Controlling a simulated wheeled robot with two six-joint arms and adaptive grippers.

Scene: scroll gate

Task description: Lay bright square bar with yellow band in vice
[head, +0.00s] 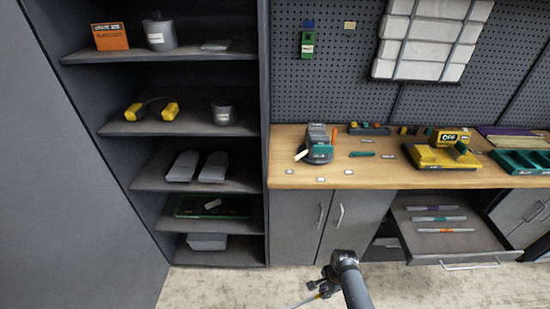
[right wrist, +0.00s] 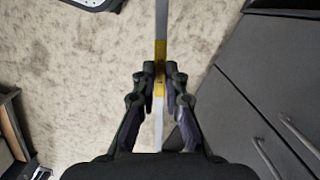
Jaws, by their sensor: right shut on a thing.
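My right gripper (head: 324,288) is low in front of the bench cabinets, above the floor. In the right wrist view its fingers (right wrist: 160,72) are shut on a bright bar (right wrist: 161,22) at its yellow band (right wrist: 160,55). The bar sticks out beyond both sides of the fingers. In the head view only a thin piece of the bar (head: 303,301) shows. The vice (head: 319,146), grey with teal parts and a pale handle, stands on the left part of the bench. My gripper is well below and in front of it. My left gripper is out of view.
The bench top (head: 350,178) has free room at its front edge. A yellow device marked OFF (head: 443,155) and a green tray (head: 522,162) stand on the right. Shelves (head: 185,130) rise at left.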

